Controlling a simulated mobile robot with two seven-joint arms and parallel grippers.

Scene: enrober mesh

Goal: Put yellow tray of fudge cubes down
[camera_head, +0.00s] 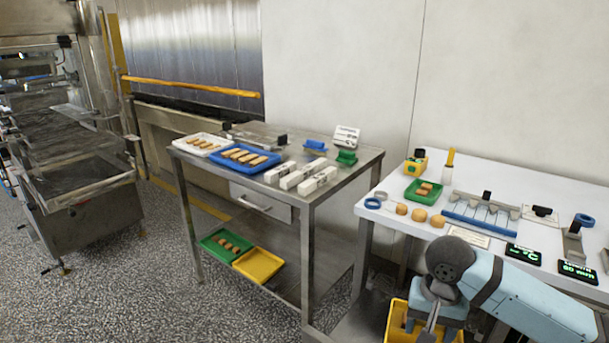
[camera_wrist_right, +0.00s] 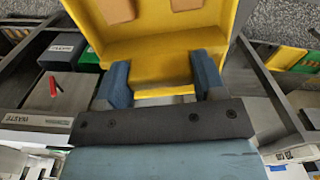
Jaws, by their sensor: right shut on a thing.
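The yellow tray (camera_wrist_right: 172,50) fills the top of the right wrist view, with brown fudge cubes (camera_wrist_right: 187,4) in it at the upper edge. My right gripper (camera_wrist_right: 160,82) is shut on the tray's near wall. In the head view the held yellow tray (camera_head: 397,325) shows at the bottom, partly hidden by my right gripper (camera_head: 428,330) and cut off by the frame. It is in front of the white-topped table, lower than its top. My left gripper is not in view.
The steel table's lower shelf (camera_head: 315,262) holds a green tray (camera_head: 212,245) of brown pieces and an empty yellow tray (camera_head: 270,265); its right part is bare. A white tray, blue tray (camera_head: 268,163) and white boxes stand on top. The white-topped table (camera_head: 500,180) is crowded.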

